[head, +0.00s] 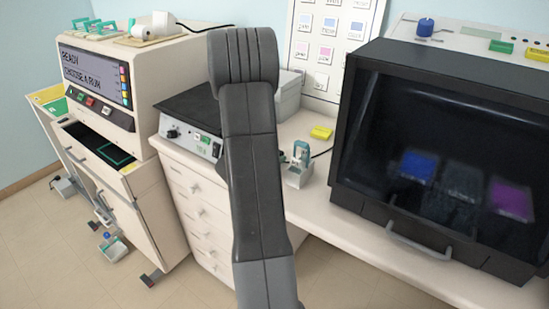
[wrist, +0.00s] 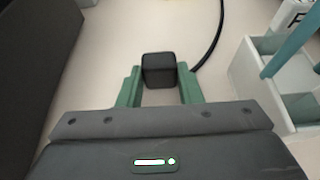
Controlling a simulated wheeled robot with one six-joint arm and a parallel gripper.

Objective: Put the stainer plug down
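The stainer plug (wrist: 159,70) is a small black block in the wrist view. It sits between the two green fingertips of my gripper (wrist: 159,78), which close on its left and right sides. A black cable (wrist: 214,40) curves down to behind the right finger. The pale surface shows beyond and below the plug; whether the plug touches it I cannot tell. In the head view my own arm covers the middle, and the gripper and plug are hidden behind it.
A white compartmented holder (wrist: 260,90) with teal items stands right of my gripper; it also shows on the counter (head: 298,175). A dark box side (wrist: 30,60) is on the left.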

